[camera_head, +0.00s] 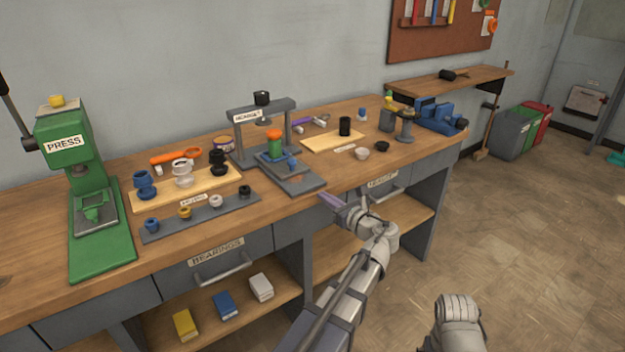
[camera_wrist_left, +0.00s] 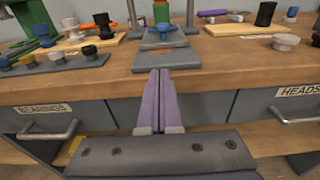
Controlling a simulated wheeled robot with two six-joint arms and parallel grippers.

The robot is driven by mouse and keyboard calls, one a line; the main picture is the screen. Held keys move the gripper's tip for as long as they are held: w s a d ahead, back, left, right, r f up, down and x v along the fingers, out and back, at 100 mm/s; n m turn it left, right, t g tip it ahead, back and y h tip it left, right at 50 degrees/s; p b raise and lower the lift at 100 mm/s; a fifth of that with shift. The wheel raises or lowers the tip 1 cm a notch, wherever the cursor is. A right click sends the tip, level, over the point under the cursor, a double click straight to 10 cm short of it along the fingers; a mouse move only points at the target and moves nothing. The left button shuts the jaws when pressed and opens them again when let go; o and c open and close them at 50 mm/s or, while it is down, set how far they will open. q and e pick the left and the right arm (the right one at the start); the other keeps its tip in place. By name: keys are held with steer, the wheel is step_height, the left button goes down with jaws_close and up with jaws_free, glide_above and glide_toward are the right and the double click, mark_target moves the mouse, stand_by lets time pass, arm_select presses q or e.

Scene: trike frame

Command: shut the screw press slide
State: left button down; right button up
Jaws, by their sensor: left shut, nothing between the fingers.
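The grey screw press (camera_head: 262,108) stands at the back middle of the bench, with a black knob on its crossbar. Its slide (camera_head: 268,160) sticks out toward the front of the press base (camera_head: 305,184). An orange-and-green piece (camera_head: 275,145) stands on the slide, with a blue knob (camera_head: 292,162) at its front. In the left wrist view the slide (camera_wrist_left: 160,43) lies straight ahead, beyond the bare front of the base (camera_wrist_left: 165,60). My left gripper (camera_head: 328,201) is shut and empty, its purple fingers (camera_wrist_left: 160,75) pointing at the base from the bench's front edge. My right gripper is out of view.
A wooden board (camera_head: 168,190) and a grey strip (camera_head: 203,213) with several small parts lie left of the press. A green press (camera_head: 85,190) stands further left. Another board (camera_head: 325,143) lies to the right. Drawer handles (camera_head: 222,268) stick out below the bench top.

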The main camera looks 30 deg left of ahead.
arm_select(q)
steer(key=r+p, duration=0.1)
steer(key=r+h+p, duration=0.1)
steer(key=p, duration=0.1)
steer(key=w+r+g+h+p, duration=0.1)
steer(key=p, duration=0.1)
steer(key=shift+d, duration=0.3)
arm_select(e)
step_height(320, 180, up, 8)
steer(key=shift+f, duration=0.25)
arm_select(q)
steer(key=shift+f, duration=0.15)
steer(key=b, duration=0.3)
glide_toward(297, 174)
steer(key=shift+w+a+f, duration=0.6)
steer(key=shift+a+f, duration=0.3)
steer(key=shift+a, duration=0.1)
steer(key=shift+w+a+r, duration=0.1)
steer(key=shift+w+a, duration=0.2)
steer(key=shift+a, duration=0.2)
steer(key=shift+w+a+r, duration=0.1)
steer(key=shift+w+a, duration=0.15)
steer(key=shift+a, duration=0.3)
steer(key=shift+w+a, duration=0.3)
steer(key=shift+a, duration=0.4)
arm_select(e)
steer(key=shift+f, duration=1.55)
